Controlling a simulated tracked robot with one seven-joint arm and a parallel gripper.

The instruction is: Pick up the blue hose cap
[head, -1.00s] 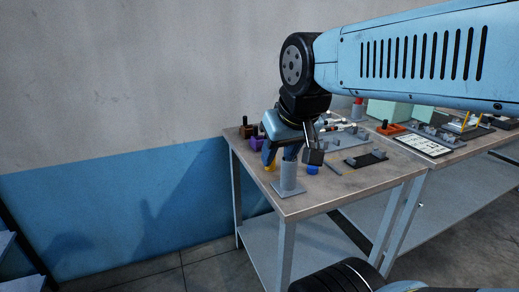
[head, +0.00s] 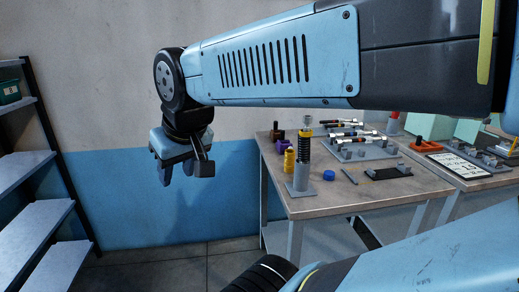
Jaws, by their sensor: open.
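The blue hose cap (head: 329,175) is a small round blue piece lying on the workbench top (head: 350,197). It sits just right of a grey upright post on a square base (head: 301,180). My gripper (head: 175,178) hangs in the air to the left of the bench, its fingers pointing down, open and with nothing seen between them. It is well apart from the cap, which is in clear view.
A black and yellow coiled part (head: 304,146) stands at the grey post. A yellow stack (head: 289,160) and a purple piece (head: 281,146) are behind it. A grey rack with tools (head: 362,150) and a black tray (head: 388,172) are to the right. Shelving (head: 40,200) stands at far left.

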